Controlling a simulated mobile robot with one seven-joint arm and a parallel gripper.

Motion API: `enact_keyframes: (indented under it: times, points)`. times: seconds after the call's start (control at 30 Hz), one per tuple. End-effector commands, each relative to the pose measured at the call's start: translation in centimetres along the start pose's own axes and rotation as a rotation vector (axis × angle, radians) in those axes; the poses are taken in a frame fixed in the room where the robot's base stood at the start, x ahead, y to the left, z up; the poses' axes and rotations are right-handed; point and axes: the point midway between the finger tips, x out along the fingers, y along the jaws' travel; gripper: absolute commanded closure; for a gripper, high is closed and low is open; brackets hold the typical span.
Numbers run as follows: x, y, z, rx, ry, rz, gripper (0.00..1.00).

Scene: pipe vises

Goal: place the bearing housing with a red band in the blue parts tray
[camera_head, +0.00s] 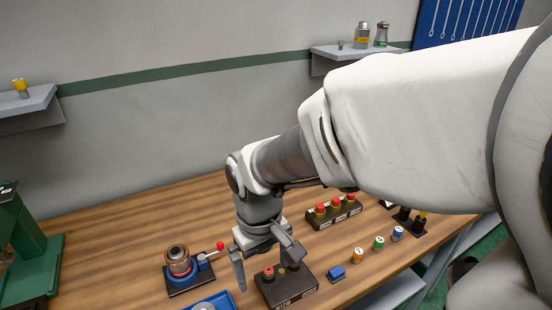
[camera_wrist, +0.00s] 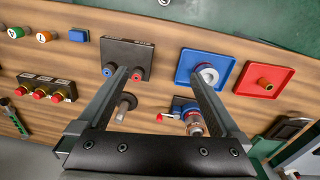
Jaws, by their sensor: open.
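A cylindrical housing with reddish-brown bands (camera_head: 178,258) stands upright in a small vise (camera_head: 190,284) with blue jaws and a red-knobbed lever. It also shows in the wrist view (camera_wrist: 195,126), partly behind my right-hand finger. The blue parts tray (camera_head: 226,297) is cut off at the bottom edge of the head view. My gripper (camera_head: 267,270) is open and empty, to the right of the vise in the head view. Its fingers also show in the wrist view (camera_wrist: 153,62).
A dark block with buttons (camera_head: 288,290) is by my gripper. A red-button box (camera_head: 333,212), small capped parts (camera_head: 379,243) and a green machine (camera_head: 35,255) stand on the wooden bench.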

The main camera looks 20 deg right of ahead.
Motion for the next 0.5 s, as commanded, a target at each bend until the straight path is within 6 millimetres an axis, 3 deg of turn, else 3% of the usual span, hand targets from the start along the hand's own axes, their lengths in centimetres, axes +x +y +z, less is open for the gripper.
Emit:
enact_keyframes:
  times: [0.03,0.3,0.5]
  points:
    - [-8.6,1.0,0.3,0.046,0.291,0.058,0.0]
    - [-11.0,4.2,5.5,0.266,0.423,0.052,0.0]
    - [-11.4,4.8,7.0,0.324,0.462,0.045,0.0]
